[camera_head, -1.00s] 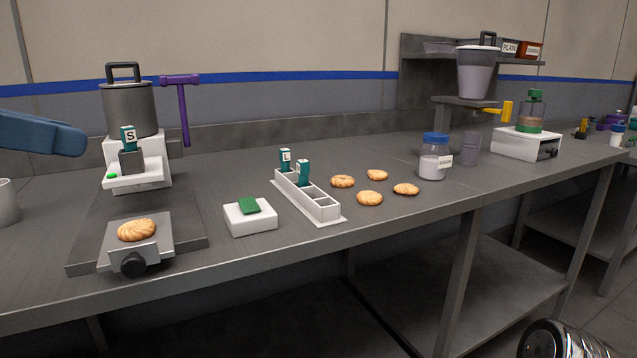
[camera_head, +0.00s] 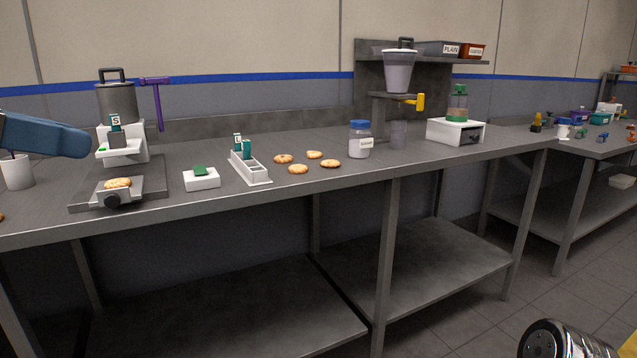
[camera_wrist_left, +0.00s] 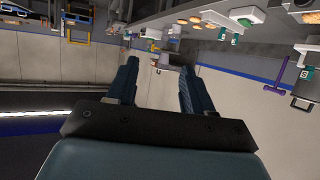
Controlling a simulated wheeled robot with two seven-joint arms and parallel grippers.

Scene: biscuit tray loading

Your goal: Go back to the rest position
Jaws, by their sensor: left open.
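My left arm comes in at the left of the head view as a blue link (camera_head: 45,135), above the bench and partly in front of a pale mug (camera_head: 17,173). Its fingertips are not clear there. In the left wrist view my left gripper (camera_wrist_left: 158,68) has its two dark fingers apart with nothing between them. The bench and its items show beyond and above the fingers, apart from them. My right gripper is not in view.
The bench (camera_head: 225,205) holds a dispenser (camera_head: 115,103) with a biscuit (camera_head: 117,184) below it, a white block (camera_head: 202,181), a divided tray (camera_head: 250,170), loose biscuits (camera_head: 298,169), a blue-lidded jar (camera_head: 359,142) and a white machine (camera_head: 455,132).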

